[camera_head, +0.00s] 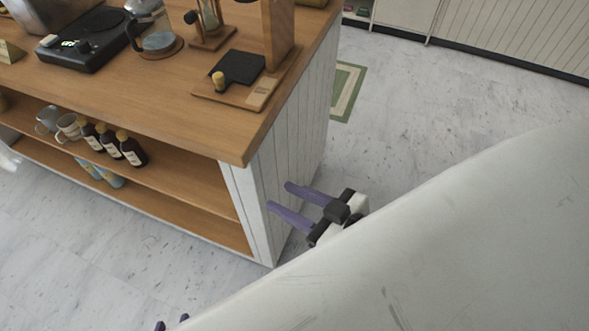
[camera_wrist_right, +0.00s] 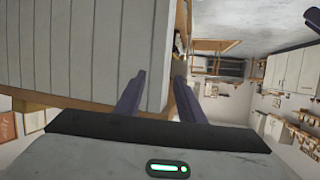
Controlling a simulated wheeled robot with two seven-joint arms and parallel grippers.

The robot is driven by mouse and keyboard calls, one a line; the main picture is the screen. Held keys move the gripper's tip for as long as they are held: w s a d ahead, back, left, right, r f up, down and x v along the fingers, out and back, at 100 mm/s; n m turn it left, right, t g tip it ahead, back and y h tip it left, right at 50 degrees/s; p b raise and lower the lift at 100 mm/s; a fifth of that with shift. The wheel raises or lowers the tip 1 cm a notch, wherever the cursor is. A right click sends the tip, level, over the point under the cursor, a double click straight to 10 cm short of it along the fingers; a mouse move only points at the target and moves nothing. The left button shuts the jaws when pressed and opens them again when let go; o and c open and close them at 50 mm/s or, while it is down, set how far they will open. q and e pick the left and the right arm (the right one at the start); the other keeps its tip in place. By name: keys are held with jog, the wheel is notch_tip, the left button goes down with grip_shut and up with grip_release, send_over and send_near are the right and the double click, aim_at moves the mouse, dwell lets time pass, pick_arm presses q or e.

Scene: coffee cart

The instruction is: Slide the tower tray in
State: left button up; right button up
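My right gripper (camera_head: 280,197) is open and empty, below the countertop and beside the cart's white end panel. Its fingers also show apart in the right wrist view (camera_wrist_right: 160,97).
The cart's countertop corner (camera_head: 247,160) overhangs between my right gripper and the tray. An hourglass-like stand (camera_head: 210,28), a glass carafe (camera_head: 158,38) and a black scale (camera_head: 85,42) stand left of the tower. Bottles (camera_head: 112,142) and mugs fill the shelf.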

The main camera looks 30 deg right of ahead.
pick_arm(q)
jog(key=shift+s+f, duration=0.3)
jog(key=shift+s, duration=0.25)
pick_arm(e)
jog(key=shift+s+a+f+g, duration=0.1)
jog(key=shift+s+f+g, duration=0.2)
jog(key=shift+f, duration=0.45)
jog(key=shift+s+f+g, duration=0.1)
jog(key=shift+s+f, duration=0.3)
jog(key=shift+f, duration=0.3)
